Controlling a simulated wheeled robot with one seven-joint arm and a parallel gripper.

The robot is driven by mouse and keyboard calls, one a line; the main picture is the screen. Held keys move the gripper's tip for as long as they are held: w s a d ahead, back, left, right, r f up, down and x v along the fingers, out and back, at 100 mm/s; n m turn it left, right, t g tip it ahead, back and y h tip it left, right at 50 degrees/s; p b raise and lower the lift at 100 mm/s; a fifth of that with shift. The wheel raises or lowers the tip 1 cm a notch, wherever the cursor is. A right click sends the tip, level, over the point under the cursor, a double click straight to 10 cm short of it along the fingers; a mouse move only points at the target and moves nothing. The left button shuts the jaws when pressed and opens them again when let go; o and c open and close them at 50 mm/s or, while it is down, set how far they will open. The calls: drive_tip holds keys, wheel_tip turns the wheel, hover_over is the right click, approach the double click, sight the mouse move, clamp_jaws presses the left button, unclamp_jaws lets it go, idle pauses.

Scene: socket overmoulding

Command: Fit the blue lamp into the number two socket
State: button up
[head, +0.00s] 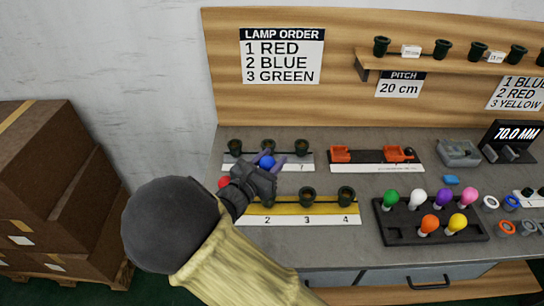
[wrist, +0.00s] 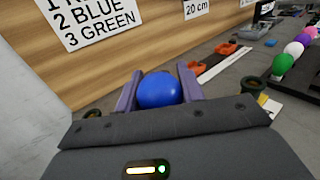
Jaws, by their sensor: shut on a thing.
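My gripper (head: 266,160) is shut on the blue lamp (head: 267,162), holding it above the bench between the two socket rows. In the wrist view the round blue bulb (wrist: 159,90) sits between the two purple fingers; its base is hidden. The yellow strip (head: 300,218) in front shows the labels 2, 3 and 4. The number two socket (head: 268,202) is partly hidden by my gripper and lies just in front of it.
Sockets three (head: 307,194) and four (head: 346,195) look empty. A grey strip (head: 296,166) with several green sockets stands behind. A dark tray (head: 390,232) of coloured lamps is at right. The order sign (head: 282,56) reads 1 red, 2 blue, 3 green.

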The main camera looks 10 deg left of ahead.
drive_tip(key=shift+s+a+f+b, duration=0.1)
drive_tip(key=shift+s+f+b, duration=0.1)
drive_tip(key=shift+f, duration=0.2)
drive_tip(key=shift+s+f+b, duration=0.1)
drive_tip(key=shift+f+b, duration=0.05)
drive_tip(key=shift+f, duration=0.25)
drive_tip(key=shift+w+f+b, duration=0.15)
drive_tip(key=shift+f+b, duration=0.5)
drive_tip(key=shift+f, duration=0.65)
drive_tip(key=shift+p, duration=0.75)
drive_tip(key=shift+f+b, duration=0.35)
drive_tip(key=shift+f, duration=0.2)
idle(0.5)
drive_tip(key=shift+f, duration=0.25)
drive_tip(key=shift+f+b, duration=0.35)
drive_tip(key=shift+f, duration=0.05)
